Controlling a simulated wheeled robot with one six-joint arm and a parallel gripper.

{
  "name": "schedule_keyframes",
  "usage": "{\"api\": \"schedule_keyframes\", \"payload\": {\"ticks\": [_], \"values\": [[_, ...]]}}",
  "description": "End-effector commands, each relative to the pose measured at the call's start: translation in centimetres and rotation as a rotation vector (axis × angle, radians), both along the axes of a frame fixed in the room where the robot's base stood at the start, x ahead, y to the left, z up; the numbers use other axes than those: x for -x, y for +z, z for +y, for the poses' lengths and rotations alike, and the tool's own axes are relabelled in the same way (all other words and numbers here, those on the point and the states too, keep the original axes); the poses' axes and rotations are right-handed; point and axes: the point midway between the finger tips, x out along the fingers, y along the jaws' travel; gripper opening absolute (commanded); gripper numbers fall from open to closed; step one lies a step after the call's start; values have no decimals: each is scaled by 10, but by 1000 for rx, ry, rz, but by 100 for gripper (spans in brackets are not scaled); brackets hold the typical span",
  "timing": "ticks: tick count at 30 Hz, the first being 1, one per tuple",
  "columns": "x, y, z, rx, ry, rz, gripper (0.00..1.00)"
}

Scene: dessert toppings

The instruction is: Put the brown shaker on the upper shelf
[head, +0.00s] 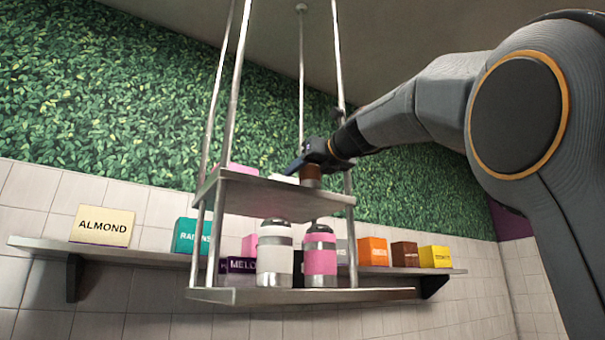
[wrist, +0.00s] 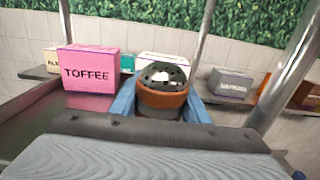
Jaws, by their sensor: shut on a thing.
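The brown shaker (wrist: 162,98) has a domed, perforated metal top and a brown band, and it stands upright between the blue fingers of my gripper (wrist: 160,105) in the wrist view. In the head view the shaker (head: 311,172) shows at the upper shelf (head: 280,193) of the hanging rack, near its right side. My gripper (head: 312,158) is shut on it from behind and above. The shelf edge hides the shaker's lower part, so I cannot tell whether its base touches the shelf.
A pink TOFFEE box (wrist: 90,75) stands left of the shaker on the upper shelf. A white shaker (head: 274,255) and a pink shaker (head: 320,255) stand on the lower shelf (head: 300,295). Metal rods (head: 342,80) hold the rack. A wall shelf (head: 130,257) behind carries several boxes.

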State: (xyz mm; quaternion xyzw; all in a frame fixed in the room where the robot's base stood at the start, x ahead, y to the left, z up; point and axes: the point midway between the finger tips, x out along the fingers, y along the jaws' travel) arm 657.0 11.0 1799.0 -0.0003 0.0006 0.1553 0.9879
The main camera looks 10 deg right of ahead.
Motion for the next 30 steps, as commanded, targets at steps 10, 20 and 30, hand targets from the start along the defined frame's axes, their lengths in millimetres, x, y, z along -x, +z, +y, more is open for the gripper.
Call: {"api": "schedule_keyframes", "payload": {"ticks": [10,20,30], "values": [[0,-2,0,1,0,0,13],[0,-8,0,1,0,0,13],[0,-11,0,1,0,0,64]]}}
